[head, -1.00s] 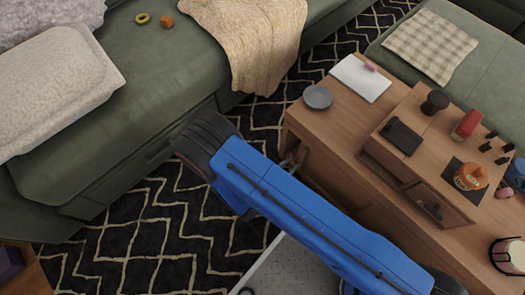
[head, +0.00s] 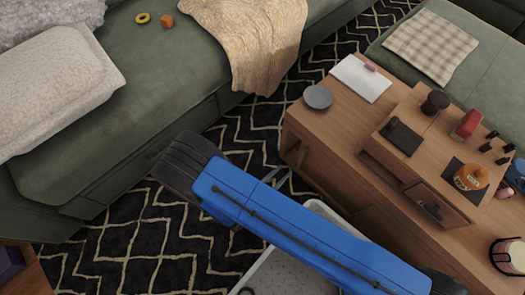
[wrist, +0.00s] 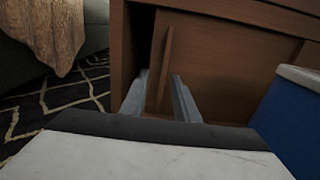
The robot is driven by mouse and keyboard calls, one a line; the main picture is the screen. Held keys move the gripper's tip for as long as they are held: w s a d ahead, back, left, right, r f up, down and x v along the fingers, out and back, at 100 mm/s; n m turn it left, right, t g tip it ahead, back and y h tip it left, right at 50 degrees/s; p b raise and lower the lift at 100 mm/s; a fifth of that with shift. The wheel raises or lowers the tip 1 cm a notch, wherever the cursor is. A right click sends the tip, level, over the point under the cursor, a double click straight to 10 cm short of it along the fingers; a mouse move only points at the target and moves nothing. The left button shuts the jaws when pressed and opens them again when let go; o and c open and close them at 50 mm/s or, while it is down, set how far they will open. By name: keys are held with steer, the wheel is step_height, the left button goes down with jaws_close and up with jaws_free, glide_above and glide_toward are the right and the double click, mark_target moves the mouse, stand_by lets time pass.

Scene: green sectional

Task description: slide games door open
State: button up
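The games door is a brown wooden panel (wrist: 225,62) in the cabinet front in the wrist view. A thin upright wooden handle (wrist: 166,62) stands out near its left end. A dark gap (wrist: 139,45) shows between the panel and the cabinet's left side. My gripper (wrist: 160,98) is open, its two grey fingers on either side of the handle's lower part; I cannot tell if they touch it. In the head view my gripper (head: 275,178) is beside the left end of the wooden cabinet (head: 325,125), partly hidden by my blue arm, which also covers much of the cabinet front.
On the cabinet top are a grey plate (head: 318,97), a white notebook (head: 361,78) and a raised wooden unit (head: 412,150) carrying several small objects. A green sofa (head: 150,75) with a beige throw stands left. Patterned rug (head: 130,235) lies between sofa and cabinet.

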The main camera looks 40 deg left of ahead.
steer(key=s, duration=1)
steer(key=shift+a, duration=0.45)
stand_by(0.6)
steer(key=shift+s, duration=0.1)
glide_toward(300, 160)
steer(key=w, duration=0.6)
steer(key=w+d, duration=0.1)
steer(key=w, duration=0.2)
steer(key=shift+r, duration=0.2)
stand_by(0.3)
jaws_close()
